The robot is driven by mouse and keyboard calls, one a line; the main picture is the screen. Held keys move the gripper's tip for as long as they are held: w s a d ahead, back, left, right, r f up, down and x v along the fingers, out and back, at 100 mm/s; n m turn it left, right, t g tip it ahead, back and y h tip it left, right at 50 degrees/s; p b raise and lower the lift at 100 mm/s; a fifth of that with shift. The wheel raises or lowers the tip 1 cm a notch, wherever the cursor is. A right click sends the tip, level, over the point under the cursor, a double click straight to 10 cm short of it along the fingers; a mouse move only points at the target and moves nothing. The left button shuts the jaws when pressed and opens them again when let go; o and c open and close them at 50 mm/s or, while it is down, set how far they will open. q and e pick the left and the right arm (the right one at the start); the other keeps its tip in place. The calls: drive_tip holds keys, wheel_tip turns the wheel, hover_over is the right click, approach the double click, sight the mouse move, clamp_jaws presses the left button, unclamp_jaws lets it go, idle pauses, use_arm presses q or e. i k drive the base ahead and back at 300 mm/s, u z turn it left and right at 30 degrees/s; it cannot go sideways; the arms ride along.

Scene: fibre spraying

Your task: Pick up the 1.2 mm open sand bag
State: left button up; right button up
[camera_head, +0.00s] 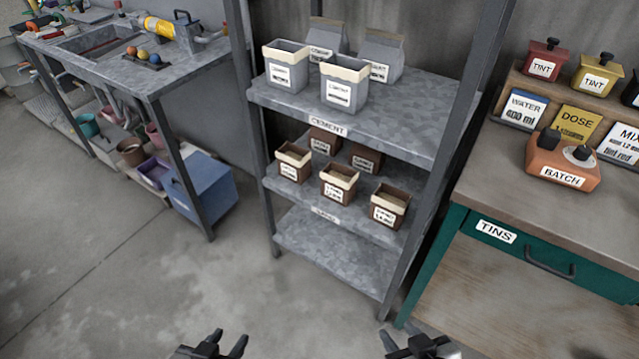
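Brown sand bags stand on the middle shelf of a grey metal rack. Three in front are open with rolled cream rims: a left one (293,162), a middle one (338,185) and a right one (389,207). Their small labels are too blurred to tell surely which is 1.2 mm. Two closed brown bags, one (324,141) and another (365,159), stand behind, partly hidden. My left gripper (228,342) is open and empty at the bottom edge. My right gripper (412,343) is open and empty at the bottom, right of it. Both are well apart from the rack.
The upper shelf (400,115) holds grey cement bags; the bottom shelf (340,255) is bare. Rack posts flank the shelves. A green-fronted bench (470,190) with tins and an orange batch box (562,165) stands right. A workbench (110,65) stands left. The floor in front is clear.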

sight(338, 182)
drive_tip(key=u, duration=1.2)
drive_tip(key=i, duration=2)
drive_tip(key=z, duration=1.9)
